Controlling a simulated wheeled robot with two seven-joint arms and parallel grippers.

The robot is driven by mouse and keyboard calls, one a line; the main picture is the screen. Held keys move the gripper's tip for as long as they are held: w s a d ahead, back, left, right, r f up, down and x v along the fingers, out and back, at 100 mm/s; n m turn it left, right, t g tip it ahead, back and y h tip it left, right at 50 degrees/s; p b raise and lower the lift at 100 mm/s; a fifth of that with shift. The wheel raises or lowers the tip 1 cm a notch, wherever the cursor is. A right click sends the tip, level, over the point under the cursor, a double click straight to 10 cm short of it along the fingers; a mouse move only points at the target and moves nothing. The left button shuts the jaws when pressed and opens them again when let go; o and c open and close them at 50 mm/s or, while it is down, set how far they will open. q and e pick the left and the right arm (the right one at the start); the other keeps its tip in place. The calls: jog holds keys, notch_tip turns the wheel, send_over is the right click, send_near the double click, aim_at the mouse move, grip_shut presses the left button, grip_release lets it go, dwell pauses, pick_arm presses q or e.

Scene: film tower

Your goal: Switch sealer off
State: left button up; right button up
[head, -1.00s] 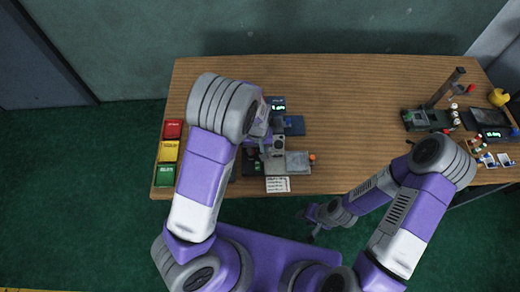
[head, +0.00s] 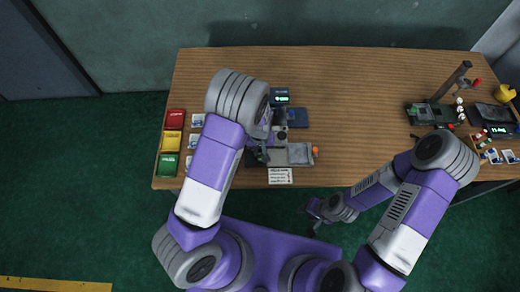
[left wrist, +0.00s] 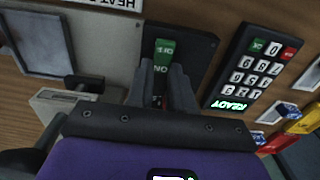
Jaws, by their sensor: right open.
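The sealer (head: 290,155) is a grey machine with a flat plate and an orange knob at the table's front edge. In the left wrist view, its switch (left wrist: 163,47) is a green rocker lettered ON, set in a dark panel (left wrist: 195,60). My left gripper (left wrist: 163,68) points at this panel, its two grey fingers apart on either side of the rocker's lower part; I cannot tell whether they touch it. In the head view, my left gripper (head: 262,152) is at the sealer's left end, partly hidden by my arm. My right gripper (head: 308,213) is open and empty, in front of the table.
A keypad (left wrist: 255,65) reading READY is beside the switch panel. Red, yellow and green trays (head: 171,143) line the table's left edge, with small cards (head: 195,144) beside them. A stand (head: 435,112) and a yellow duck (head: 504,93) are at the right. The table's middle is clear.

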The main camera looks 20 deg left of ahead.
pick_arm(q)
grip_shut()
jog(key=shift+s, duration=0.1)
jog(key=shift+s+d+r+t+y+b, duration=0.15)
jog(key=shift+s+t+y, duration=0.1)
jog(key=shift+t, duration=0.55)
jog(key=shift+s+f+t+y+b, duration=0.15)
jog(key=shift+t+y, duration=0.1)
jog(key=shift+t, duration=0.55)
jog(key=shift+r, duration=0.15)
jog(key=o, duration=0.6)
grip_release()
jog(key=shift+o, duration=0.2)
